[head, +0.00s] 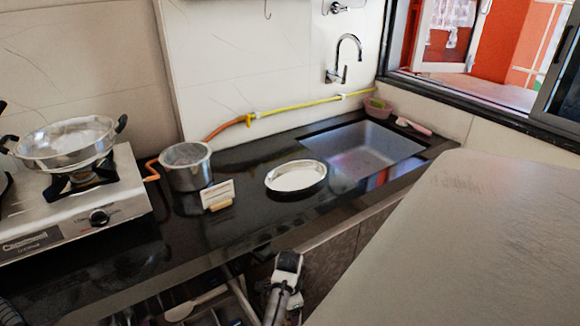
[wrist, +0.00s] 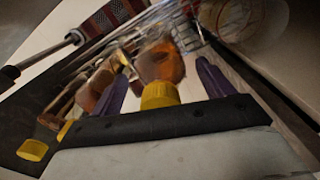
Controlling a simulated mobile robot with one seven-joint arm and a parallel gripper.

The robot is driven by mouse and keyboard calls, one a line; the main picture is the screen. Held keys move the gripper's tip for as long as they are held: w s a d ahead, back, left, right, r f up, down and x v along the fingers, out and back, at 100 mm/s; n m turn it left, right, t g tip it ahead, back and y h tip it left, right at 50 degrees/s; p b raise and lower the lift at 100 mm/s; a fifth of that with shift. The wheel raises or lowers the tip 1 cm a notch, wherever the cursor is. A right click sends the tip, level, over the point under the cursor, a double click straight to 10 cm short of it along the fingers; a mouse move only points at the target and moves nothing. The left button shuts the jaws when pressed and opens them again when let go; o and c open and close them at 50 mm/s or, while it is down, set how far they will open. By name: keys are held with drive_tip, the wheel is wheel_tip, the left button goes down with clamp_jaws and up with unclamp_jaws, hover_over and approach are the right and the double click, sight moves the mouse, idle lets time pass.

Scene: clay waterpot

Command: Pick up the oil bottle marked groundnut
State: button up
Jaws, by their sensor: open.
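A bottle with a yellow cap and an orange-brown body (wrist: 159,95) shows in the wrist view, between the two purple fingers of my gripper (wrist: 162,70). The fingers are apart, one on each side of it. I cannot tell whether they touch it. No label reading groundnut can be made out. Another yellow cap (wrist: 33,150) shows at the lower left, among brownish containers that look blurred. In the head view my arm reaches down at the bottom centre, and neither the fingers nor the bottle can be made out there.
The wrist view is crowded with blurred items and a dark rod (wrist: 40,58) at the left. In the head view a black counter (head: 130,255) holds a stove (head: 60,215), a steel pot (head: 187,168), a round dish (head: 296,177) and a sink (head: 365,148). A grey surface (head: 470,240) fills the right.

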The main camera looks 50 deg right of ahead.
clamp_jaws()
drive_tip(key=shift+r, duration=0.1)
idle(0.4)
drive_tip(key=shift+r, duration=0.1)
